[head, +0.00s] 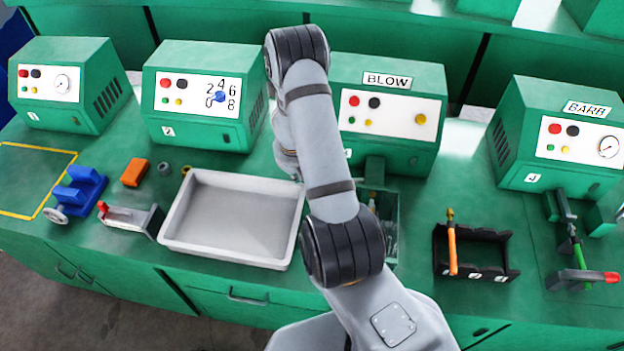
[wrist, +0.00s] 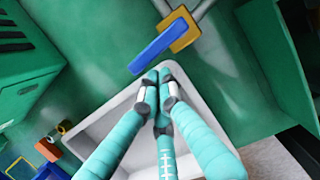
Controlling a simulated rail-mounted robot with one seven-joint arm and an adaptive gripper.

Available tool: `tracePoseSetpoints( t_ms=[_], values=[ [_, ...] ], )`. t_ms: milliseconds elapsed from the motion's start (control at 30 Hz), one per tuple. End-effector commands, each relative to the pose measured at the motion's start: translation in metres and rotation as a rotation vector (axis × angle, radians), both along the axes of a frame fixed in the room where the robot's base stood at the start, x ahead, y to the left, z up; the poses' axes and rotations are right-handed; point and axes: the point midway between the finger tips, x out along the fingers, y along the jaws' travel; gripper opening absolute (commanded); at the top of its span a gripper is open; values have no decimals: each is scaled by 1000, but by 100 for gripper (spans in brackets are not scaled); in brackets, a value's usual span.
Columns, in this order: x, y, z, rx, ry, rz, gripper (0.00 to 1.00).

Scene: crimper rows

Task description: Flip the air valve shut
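The air valve shows in the wrist view as a yellow body (wrist: 184,31) on grey pipe, with a long blue lever (wrist: 160,45). The lever slants from the yellow body down to the left. My gripper (wrist: 158,76) has teal fingers whose tips are drawn together, with nothing seen between them. The tips lie just below the lever's lower left end; I cannot tell whether they touch it. In the head view my arm hides the gripper, and the valve is not visible.
A grey tray (head: 235,215) lies on the green bench, also below my fingers in the wrist view (wrist: 95,128). Green machine boxes, including the BLOW box (head: 390,110) and the BARB box (head: 560,135), stand behind. A black rack (head: 472,250) stands to the right.

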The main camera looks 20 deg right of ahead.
Motion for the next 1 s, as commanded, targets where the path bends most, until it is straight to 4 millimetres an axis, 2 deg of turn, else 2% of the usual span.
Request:
tracePoseSetpoints(
  t_ms=[33,233,267,300,500,700,1000],
  values=[
    [-4,1,-7,-1,-2,-1,0],
    [-33,10,-11,0,-3,-8,0],
    [-32,9,16,0,-4,-9,0],
    [-35,10,30,0,-2,-9,0],
    [-45,15,70,1,0,-8,0],
    [-51,17,92,1,1,-9,0],
    [-52,18,96,0,0,-8,0]
  ],
)
